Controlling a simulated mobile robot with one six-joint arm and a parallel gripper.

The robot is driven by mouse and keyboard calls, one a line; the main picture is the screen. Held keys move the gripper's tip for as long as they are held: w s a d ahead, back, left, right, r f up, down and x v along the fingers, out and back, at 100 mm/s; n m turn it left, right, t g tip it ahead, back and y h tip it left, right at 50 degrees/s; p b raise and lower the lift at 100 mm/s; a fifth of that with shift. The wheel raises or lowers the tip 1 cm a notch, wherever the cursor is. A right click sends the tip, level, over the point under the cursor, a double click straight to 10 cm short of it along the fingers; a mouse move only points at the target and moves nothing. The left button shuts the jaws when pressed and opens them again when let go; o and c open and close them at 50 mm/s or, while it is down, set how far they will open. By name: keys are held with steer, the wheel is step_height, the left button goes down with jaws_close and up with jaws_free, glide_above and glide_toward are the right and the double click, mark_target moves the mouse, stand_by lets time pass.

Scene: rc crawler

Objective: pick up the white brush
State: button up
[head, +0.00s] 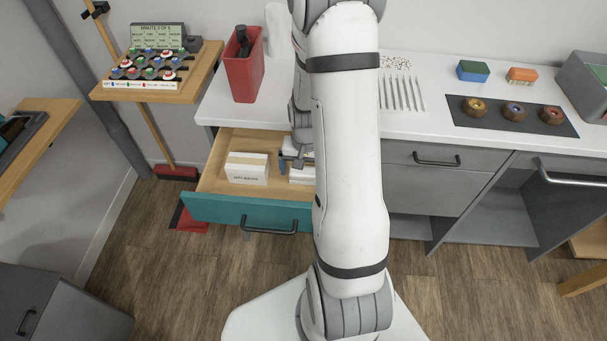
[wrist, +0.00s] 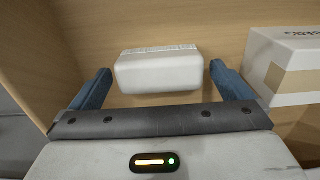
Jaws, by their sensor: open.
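In the wrist view a white block-shaped thing, which I take for the white brush (wrist: 158,72), lies on the wooden drawer floor. A thin ridged strip runs along its far top edge. My gripper (wrist: 160,85) is open, with one blue finger on each side of the near part of the brush. Gaps show between the fingers and the brush. In the head view my gripper (head: 291,160) is down inside the open drawer (head: 213,184), partly hidden by my arm. I cannot clearly make out the brush in the head view.
A white carton with tan tape (head: 247,168) stands in the drawer and shows close on the right in the wrist view (wrist: 295,72). Wooden drawer walls are close by. The counter (head: 430,125) above holds a red bin (head: 243,75), tools and blocks.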

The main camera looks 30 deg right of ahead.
mark_target(305, 170)
steer(key=shift+f, duration=0.55)
steer(key=shift+c, duration=0.6)
steer(key=c, duration=0.9)
step_height(305, 170, up, 10)
steer(key=shift+r, duration=0.1)
